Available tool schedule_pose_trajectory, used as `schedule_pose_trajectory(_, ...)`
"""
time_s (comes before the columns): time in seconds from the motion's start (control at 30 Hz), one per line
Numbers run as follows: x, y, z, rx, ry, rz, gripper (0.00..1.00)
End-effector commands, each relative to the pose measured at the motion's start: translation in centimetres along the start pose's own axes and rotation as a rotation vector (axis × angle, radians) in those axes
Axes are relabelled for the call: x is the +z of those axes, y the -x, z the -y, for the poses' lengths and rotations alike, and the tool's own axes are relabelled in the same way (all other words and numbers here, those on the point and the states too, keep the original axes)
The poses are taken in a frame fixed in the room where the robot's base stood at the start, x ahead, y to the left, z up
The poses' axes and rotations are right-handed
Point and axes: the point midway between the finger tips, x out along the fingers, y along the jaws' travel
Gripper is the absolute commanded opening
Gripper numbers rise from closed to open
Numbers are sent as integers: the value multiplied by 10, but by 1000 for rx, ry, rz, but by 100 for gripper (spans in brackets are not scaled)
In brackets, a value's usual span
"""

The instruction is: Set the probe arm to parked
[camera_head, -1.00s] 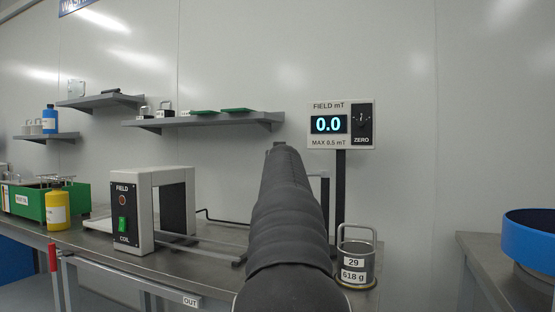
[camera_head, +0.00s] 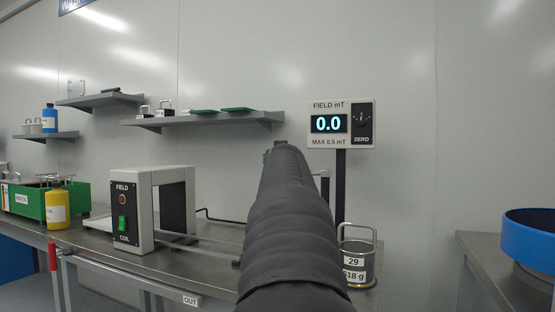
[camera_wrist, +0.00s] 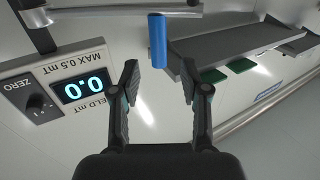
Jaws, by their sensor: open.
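In the wrist view, a blue upright cylinder (camera_wrist: 157,40), which looks like the probe arm's handle, lies ahead of my gripper (camera_wrist: 160,78). It lines up with the gap between the fingers, its near end just beyond the fingertips, apart from them. A grey bar (camera_wrist: 120,13) runs across the top of that view by the cylinder. My gripper is open and empty. In the head view my own arm hides most of the probe arm; only a grey frame corner (camera_head: 325,180) shows beside the meter post. The field meter (camera_head: 341,124) reads 0.0.
A white coil box (camera_head: 135,210) with a green switch stands on the bench left of my arm. A wall shelf (camera_head: 205,119) is behind. A blue round tray (camera_head: 540,238) sits far right.

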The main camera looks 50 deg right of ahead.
Motion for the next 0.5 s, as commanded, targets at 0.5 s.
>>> schedule_pose_trajectory(0.5,1,63,0,0,0,1,45)
